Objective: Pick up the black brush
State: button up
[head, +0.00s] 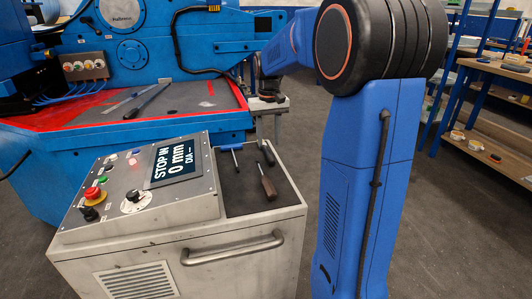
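A black, elongated object (267,154), which looks like the black brush, lies at the far right edge of the dark tray on the control cabinet. It is small here and its bristles cannot be made out.
A shelf is at right.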

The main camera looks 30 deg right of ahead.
aim_at(268, 153)
jog(key=shift+w+f, duration=0.2)
jog(key=shift+f, duration=2.4)
grip_shut()
